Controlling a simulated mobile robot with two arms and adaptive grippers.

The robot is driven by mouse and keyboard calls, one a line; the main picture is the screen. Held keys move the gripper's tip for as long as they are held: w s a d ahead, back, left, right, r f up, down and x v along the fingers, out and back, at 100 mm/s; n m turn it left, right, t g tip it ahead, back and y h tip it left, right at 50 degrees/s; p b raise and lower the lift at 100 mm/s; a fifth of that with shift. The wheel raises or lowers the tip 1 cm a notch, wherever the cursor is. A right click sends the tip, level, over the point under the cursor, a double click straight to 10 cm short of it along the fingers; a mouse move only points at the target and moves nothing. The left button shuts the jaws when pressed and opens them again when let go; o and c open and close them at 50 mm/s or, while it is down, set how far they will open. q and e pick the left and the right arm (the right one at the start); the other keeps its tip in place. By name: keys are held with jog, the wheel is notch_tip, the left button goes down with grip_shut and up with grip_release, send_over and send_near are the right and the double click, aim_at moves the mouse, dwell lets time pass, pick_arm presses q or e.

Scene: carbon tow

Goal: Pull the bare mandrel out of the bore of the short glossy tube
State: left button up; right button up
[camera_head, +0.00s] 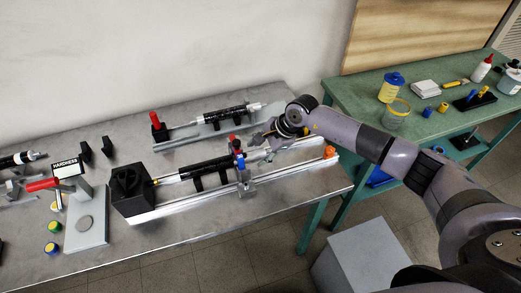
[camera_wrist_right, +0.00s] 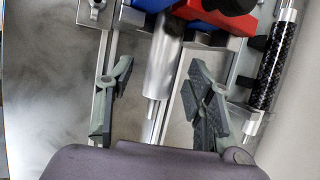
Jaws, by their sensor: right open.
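A black glossy tube (camera_head: 208,171) lies level in the front rig in the head view. A silver mandrel (camera_wrist_right: 163,70) sticks out past a blue-and-red clamp (camera_wrist_right: 205,12) and ends in a thinner tip. The clamp also shows in the head view (camera_head: 240,162), at the tube's right end. A silver length also shows left of the tube. My right gripper (camera_wrist_right: 160,66) is open, with one finger on each side of the mandrel; I cannot tell whether either touches. It also shows in the head view (camera_head: 268,138). My left gripper is not in view.
A second patterned tube (camera_head: 226,115) lies in a rig behind. The front rig has a black box (camera_head: 131,188) and a rail with an orange end piece (camera_head: 330,152). A hardness stand (camera_head: 88,215) is at left. A green table (camera_head: 440,77) holds bottles and spools.

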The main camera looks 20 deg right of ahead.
jog(key=shift+c, duration=0.4)
grip_shut()
dwell(0.7)
jog(key=shift+d, duration=0.15)
jog(key=shift+w+d+b, duration=0.1)
jog(key=shift+d+b, duration=0.9)
jog(key=shift+d, duration=1.1)
jog(key=shift+w+d+b, duration=0.1)
jog(key=shift+d+b, duration=2)
jog(key=shift+d, duration=1.95)
